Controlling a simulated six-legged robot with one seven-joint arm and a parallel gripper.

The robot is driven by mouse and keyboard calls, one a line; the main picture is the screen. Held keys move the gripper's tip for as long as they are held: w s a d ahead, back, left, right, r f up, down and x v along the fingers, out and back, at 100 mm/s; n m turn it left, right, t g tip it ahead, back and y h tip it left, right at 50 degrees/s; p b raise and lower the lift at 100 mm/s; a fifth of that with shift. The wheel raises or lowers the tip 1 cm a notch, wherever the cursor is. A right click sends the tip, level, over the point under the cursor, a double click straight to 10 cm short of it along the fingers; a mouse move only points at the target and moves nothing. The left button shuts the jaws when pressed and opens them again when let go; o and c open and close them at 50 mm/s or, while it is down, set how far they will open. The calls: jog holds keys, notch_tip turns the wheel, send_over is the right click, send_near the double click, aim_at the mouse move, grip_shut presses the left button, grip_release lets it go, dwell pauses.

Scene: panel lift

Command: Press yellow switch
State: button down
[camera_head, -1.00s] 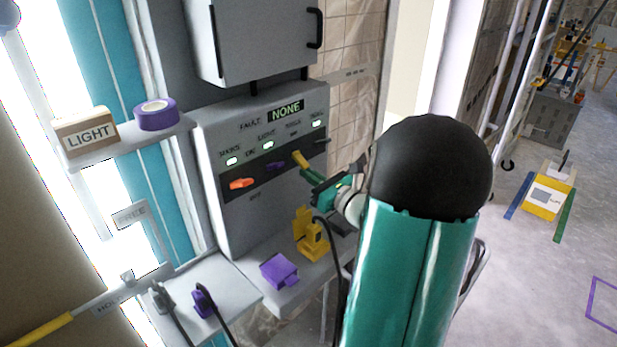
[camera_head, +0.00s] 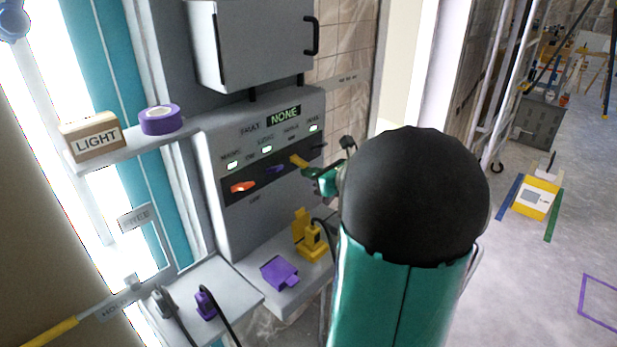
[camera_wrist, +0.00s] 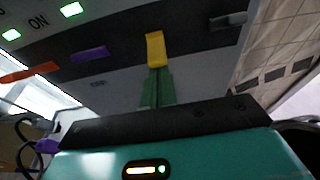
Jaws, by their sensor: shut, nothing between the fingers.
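The yellow switch (camera_head: 298,161) is a small lever on the dark strip of the grey control panel (camera_head: 230,220). In the wrist view the yellow switch (camera_wrist: 155,49) stands upright in the picture, just beyond my fingertips. My gripper (camera_head: 309,172) has green fingers, shut with nothing between them. In the wrist view my gripper (camera_wrist: 157,72) has its tips at the lower end of the switch, touching it or very close; I cannot tell which. My arm hides part of the panel's right side.
An orange switch (camera_head: 243,187), a purple switch (camera_head: 275,169) and a dark switch (camera_wrist: 228,20) share the strip. Lit green lamps (camera_head: 267,149) sit above. A grey cabinet (camera_head: 255,45) hangs above.

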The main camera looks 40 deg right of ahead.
aim_at(306, 164)
jog(key=r+g, duration=0.1)
jog(key=g, duration=0.1)
jog(key=shift+r+g, duration=0.3)
jog(key=shift+r, duration=0.1)
jog(key=shift+s+d, duration=0.1)
jog(key=shift+r, duration=0.1)
jog(key=shift+r, duration=0.65)
jog(key=shift+f, duration=0.15)
